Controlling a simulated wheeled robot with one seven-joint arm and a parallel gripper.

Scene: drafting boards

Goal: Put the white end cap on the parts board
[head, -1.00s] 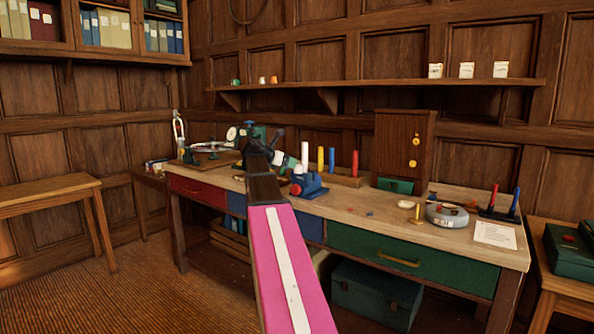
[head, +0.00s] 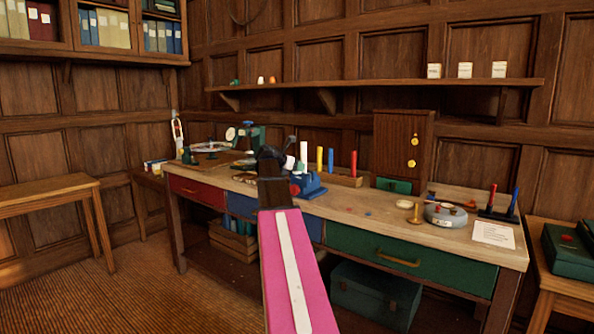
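My arm reaches forward over the bench, and my gripper (head: 278,156) is a small dark shape left of the blue vise (head: 308,186). My own arm hides its fingers, so I cannot tell whether they are open or shut. A small white patch (head: 289,163) shows at the gripper's right side; I cannot tell whether it is the white end cap or whether it is held. A flat brown board (head: 203,162) with a green device lies at the bench's far left; I cannot tell whether it is the parts board.
A wooden rack (head: 349,181) holds white, yellow, blue and red rods close right of the gripper. A tall wooden cabinet (head: 402,145) stands behind. A grey round item (head: 446,214) and a paper card (head: 493,234) lie on the bench (head: 370,208) at right.

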